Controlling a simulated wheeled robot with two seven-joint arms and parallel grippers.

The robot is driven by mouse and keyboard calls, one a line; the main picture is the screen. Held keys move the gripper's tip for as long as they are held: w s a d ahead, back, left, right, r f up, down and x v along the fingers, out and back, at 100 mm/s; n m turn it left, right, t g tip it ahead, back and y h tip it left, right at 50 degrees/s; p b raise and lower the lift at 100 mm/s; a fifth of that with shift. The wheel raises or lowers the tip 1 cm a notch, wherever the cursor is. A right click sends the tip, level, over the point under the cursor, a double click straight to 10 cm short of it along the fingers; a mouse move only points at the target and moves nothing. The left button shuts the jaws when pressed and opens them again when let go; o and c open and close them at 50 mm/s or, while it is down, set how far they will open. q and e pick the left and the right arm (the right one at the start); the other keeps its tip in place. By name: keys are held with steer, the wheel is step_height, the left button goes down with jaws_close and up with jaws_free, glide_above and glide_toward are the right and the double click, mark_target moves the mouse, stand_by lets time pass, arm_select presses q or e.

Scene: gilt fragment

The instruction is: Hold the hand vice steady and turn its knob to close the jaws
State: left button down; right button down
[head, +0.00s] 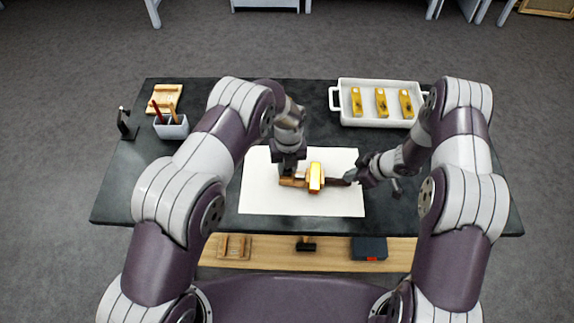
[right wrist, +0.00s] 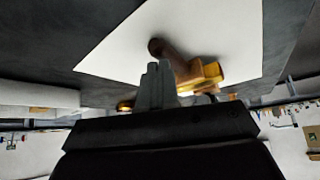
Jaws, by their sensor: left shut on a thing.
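The hand vice (head: 295,183) lies on a white sheet, with brown parts and a dark bar reaching right. A shiny gold piece (head: 316,177) sits at its middle. My left gripper (head: 288,174) points down and is shut on the vice's left part, hiding some of it. My right gripper (head: 352,176) is at the right end of the dark bar (head: 336,182). In the right wrist view its fingers (right wrist: 157,72) are close together, with a rounded brown end (right wrist: 157,46) just beyond the tips. Nothing shows clearly between them; contact cannot be told.
The white sheet (head: 262,200) lies on a dark table (head: 125,195). A white tray (head: 345,118) with several gold pieces stands at the back right. A pen cup (head: 172,128), a wooden block (head: 165,95) and a dark stand (head: 126,128) are at the left.

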steer(key=shift+f, duration=0.1)
stand_by(0.3)
arm_select(q)
steer(key=c, duration=0.8)
jaws_free()
arm_select(e)
steer(key=shift+s, duration=0.1)
arm_select(q)
step_height(320, 180, up, 12)
steer(key=shift+d, duration=0.1)
steer(key=shift+w, duration=0.1)
arm_select(e)
steer(key=shift+r, duration=3.05)
steer(key=v, duration=1.2)
